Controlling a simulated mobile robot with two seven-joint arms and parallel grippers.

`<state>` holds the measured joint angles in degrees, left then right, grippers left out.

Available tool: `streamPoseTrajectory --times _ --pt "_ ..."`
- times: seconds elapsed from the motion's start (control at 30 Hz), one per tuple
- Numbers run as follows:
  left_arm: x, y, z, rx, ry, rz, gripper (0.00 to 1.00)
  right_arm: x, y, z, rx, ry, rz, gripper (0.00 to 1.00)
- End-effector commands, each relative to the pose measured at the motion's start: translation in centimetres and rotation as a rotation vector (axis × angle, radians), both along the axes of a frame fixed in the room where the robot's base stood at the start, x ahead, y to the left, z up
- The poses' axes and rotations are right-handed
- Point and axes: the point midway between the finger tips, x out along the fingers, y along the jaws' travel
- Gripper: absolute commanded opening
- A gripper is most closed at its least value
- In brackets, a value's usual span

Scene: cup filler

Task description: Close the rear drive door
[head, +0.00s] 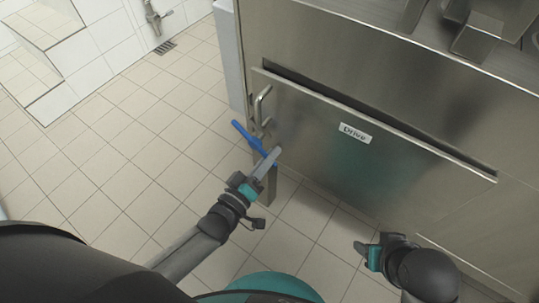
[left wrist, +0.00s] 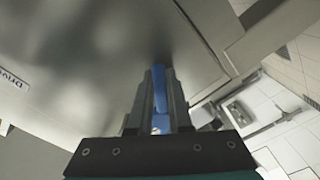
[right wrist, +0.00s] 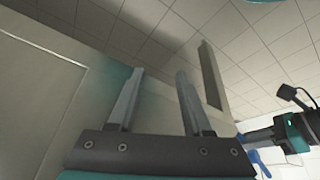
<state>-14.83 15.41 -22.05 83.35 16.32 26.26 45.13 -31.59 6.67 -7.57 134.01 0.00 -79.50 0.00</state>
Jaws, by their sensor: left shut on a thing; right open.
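The rear drive door (head: 330,150) is a steel panel with a "Drive" label (head: 355,133). A dark gap runs along its top edge, so it stands slightly away from the machine body there. A bar handle (head: 262,105) is at its left end. My left gripper (head: 273,158) is at the door's lower left, shut on a blue lever-like piece (head: 246,136), which also shows between the fingers in the left wrist view (left wrist: 160,88). Whether this piece touches the door is unclear. My right gripper (head: 364,250) is open and empty, low in front of the door.
The steel machine body (head: 370,60) rises above and behind the door. A machine leg (head: 270,186) stands close to my left gripper. Tiled floor (head: 120,130) is clear on the left. A wall tap (head: 153,17) and floor drain (head: 165,47) are farther back.

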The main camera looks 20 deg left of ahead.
Motion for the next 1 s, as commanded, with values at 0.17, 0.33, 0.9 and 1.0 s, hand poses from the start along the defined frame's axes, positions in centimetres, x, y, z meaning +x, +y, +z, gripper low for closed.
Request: streamPoseTrajectory --times 0.17,0.33,0.9,1.0 --pt "0.0 0.0 0.0 0.001 0.001 0.000 0.00 0.0 0.0 0.0 0.000 0.000 0.000 0.50" --pt "0.0 0.0 0.0 0.001 0.001 0.000 0.00 0.0 0.0 0.0 0.000 0.001 0.000 0.50" --pt "0.3 1.2 -1.1 0.313 -0.101 -0.001 0.00 0.0 0.1 -1.9 -0.002 0.026 0.001 0.50" --pt "0.3 1.2 -1.2 0.324 -0.105 -0.001 0.00 0.0 0.1 -1.9 -0.002 0.027 0.001 0.50"
